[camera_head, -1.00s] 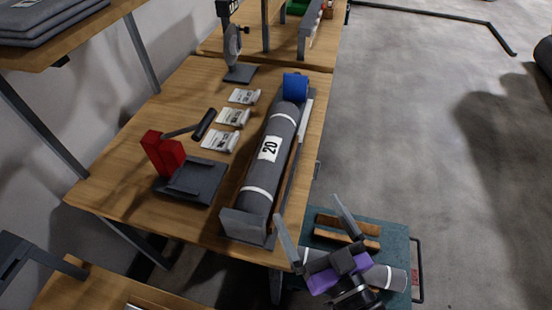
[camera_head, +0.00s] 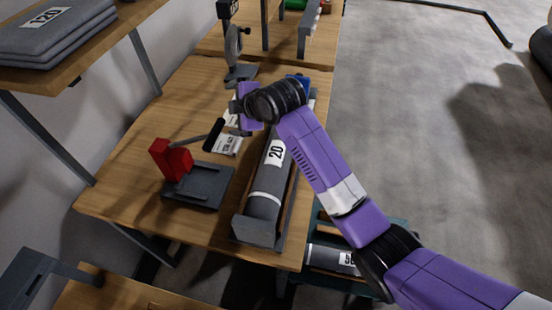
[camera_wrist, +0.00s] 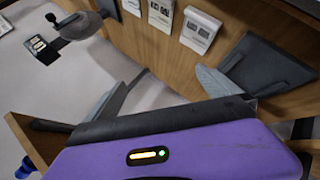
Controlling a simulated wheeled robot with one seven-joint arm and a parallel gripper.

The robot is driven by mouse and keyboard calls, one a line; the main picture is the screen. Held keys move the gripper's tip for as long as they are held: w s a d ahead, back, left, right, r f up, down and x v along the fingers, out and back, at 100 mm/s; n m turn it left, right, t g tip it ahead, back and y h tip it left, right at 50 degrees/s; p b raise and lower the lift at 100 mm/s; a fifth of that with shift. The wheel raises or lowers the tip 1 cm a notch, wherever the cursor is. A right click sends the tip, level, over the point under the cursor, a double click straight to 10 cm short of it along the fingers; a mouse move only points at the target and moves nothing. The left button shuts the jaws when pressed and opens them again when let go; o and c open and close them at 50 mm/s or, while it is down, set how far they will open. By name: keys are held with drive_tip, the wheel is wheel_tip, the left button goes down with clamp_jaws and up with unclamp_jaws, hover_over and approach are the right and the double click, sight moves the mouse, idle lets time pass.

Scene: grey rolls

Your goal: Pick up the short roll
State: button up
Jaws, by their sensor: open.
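A grey roll (camera_head: 265,194) labelled 20 lies in a wood-sided cradle on the table. My arm hides its far end. A second grey roll (camera_head: 328,257) with a partly hidden label lies low on the teal cart, partly behind my arm. I cannot tell for certain which one is the short roll. My gripper (camera_head: 243,108) is above the far part of the table, near the printed tags. In the wrist view its two grey fingers stand apart, open and empty (camera_wrist: 160,78). No roll is clearly visible between them.
A red press with a black lever (camera_head: 172,160) and dark base stands left of the cradle. White printed tags (camera_head: 228,144) lie between them. A grey stand with a disc (camera_head: 236,55) is behind. Folded grey sheets (camera_head: 55,35) lie on a shelf. Open floor is right.

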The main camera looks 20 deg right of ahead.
drive_tip(key=d+n+g+h, duration=0.1)
drive_tip(key=d+n+g, duration=0.2)
drive_tip(key=n, duration=0.1)
drive_tip(key=n+g+h, duration=0.2)
drive_tip(key=n+g, duration=0.4)
drive_tip(key=n, duration=0.1)
hover_over(276, 152)
drive_tip(key=a, duration=0.1)
drive_tip(key=f, duration=0.4)
drive_tip(key=shift+w+f, duration=0.2)
drive_tip(key=shift+f, duration=0.2)
drive_tip(key=shift+s+n+g, duration=0.3)
drive_tip(key=shift+s+g, duration=0.05)
drive_tip(key=shift+g, duration=0.05)
drive_tip(key=shift+d+f, duration=0.1)
drive_tip(key=shift+f, duration=0.1)
drive_tip(key=shift+f+p, duration=0.4)
drive_tip(key=shift+f, duration=0.4)
drive_tip(key=shift+d+f+p, duration=0.2)
drive_tip(key=shift+f+p, duration=0.15)
drive_tip(key=shift+f, duration=1.15)
drive_tip(key=shift+d+f+p, duration=0.2)
drive_tip(key=shift+f+p, duration=0.15)
drive_tip(key=shift+f, duration=1.1)
drive_tip(key=c, duration=1.7)
drive_tip(key=shift+w+r, duration=0.1)
drive_tip(key=shift+c, duration=1.2)
